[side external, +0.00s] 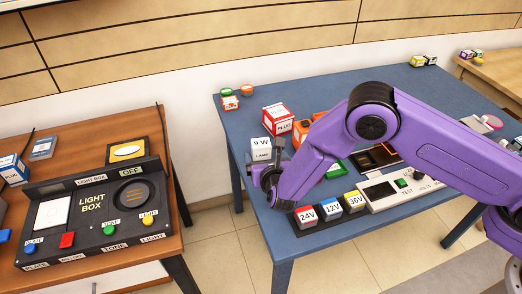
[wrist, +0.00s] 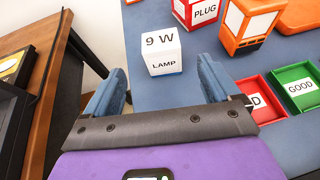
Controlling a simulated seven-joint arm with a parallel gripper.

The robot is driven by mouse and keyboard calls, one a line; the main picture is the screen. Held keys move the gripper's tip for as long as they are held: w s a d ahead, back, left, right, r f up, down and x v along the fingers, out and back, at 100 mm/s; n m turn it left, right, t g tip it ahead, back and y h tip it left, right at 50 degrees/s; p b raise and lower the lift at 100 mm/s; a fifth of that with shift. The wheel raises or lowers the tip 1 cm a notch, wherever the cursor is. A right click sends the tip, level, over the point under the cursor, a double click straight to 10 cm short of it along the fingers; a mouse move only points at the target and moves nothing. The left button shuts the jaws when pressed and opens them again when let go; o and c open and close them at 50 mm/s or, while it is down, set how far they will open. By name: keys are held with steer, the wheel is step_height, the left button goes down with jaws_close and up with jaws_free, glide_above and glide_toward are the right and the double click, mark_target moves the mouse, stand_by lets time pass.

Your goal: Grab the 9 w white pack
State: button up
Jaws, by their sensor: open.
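The white pack marked "9 W LAMP" (side external: 262,149) stands upright on the blue table near its left edge. In the wrist view the same pack (wrist: 161,52) is ahead of my gripper (wrist: 162,85), roughly centred between the fingers. My gripper (side external: 268,172) is open and empty, with its two blue-grey fingers apart. It is close to the near side of the pack, and the pack stands beyond the fingertips in the wrist view. In the side view the arm partly covers the area around the gripper, so contact there is unclear.
A red PLUG box (side external: 277,119) and an orange lantern-like item (wrist: 248,24) stand behind and right. Red (wrist: 262,98) and green GOOD (wrist: 294,88) trays lie right of my gripper. Voltage blocks (side external: 331,210) line the front edge. The left table (side external: 150,205) holds a light box.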

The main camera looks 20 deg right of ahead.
mark_target(260, 144)
steer(key=x, duration=1.1)
steer(key=shift+w+d+f, duration=0.1)
steer(key=shift+f, duration=0.05)
steer(key=shift+c, duration=0.3)
steer(key=c, duration=1)
